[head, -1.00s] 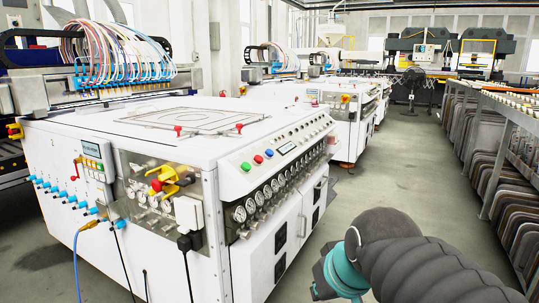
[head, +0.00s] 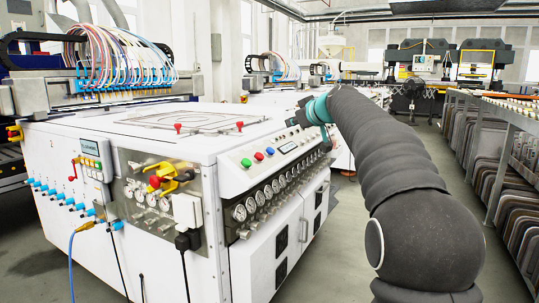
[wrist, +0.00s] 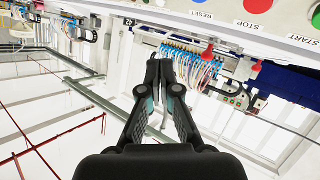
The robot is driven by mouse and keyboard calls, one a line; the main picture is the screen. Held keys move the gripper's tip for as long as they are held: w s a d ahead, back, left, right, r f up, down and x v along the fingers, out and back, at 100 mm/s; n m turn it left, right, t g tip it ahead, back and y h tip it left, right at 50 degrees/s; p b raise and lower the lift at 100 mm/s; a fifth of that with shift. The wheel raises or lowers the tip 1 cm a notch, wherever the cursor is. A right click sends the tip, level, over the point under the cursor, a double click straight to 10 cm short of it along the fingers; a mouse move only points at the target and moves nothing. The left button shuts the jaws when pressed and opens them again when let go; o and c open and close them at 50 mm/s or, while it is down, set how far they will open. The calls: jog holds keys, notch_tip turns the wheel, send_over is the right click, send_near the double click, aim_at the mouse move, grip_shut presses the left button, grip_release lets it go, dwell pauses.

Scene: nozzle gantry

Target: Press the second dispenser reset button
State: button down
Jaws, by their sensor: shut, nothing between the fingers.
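The near white machine has a sloped front console (head: 262,170). On it are a green button (head: 246,163), a red button (head: 258,157) and a blue button (head: 269,151), beside a small display. In the wrist view the labels START, STOP and RESET show along the top edge; the blue button (wrist: 198,3) by RESET is partly cut off, and the red button (wrist: 258,5) is by STOP. My gripper (wrist: 160,62) is shut and empty, apart from the buttons. In the head view my gripper (head: 294,121) hangs above the console's far end, beyond the blue button.
Gauges (head: 240,212) line the machine's front below the console. A yellow-and-red valve (head: 160,180) is on its near end. A second white machine stands behind, partly hidden by my arm. A rack (head: 505,140) of panels stands on the right, with an aisle between.

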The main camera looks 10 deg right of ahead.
aim_at(270, 151)
jog(key=shift+w+d+r, duration=0.15)
jog(key=shift+w+d, duration=0.1)
jog(key=shift+w, duration=0.35)
jog(key=a+f+b, duration=0.1)
jog(key=f, duration=0.1)
jog(key=w+a+f, duration=0.1)
jog(key=f, duration=0.1)
jog(key=w+a+f+b, duration=0.1)
jog(key=f, duration=0.1)
jog(key=shift+w+a+b, duration=0.15)
jog(key=shift+b, duration=0.2)
jog(key=shift+w+a+f+b, duration=0.35)
jog(key=shift+a+f+b, duration=0.05)
jog(key=shift+f, duration=0.2)
dwell(0.8)
jog(key=shift+w+a+f+b, duration=0.1)
jog(key=shift+a+f+b, duration=0.1)
jog(key=shift+f+b, duration=0.25)
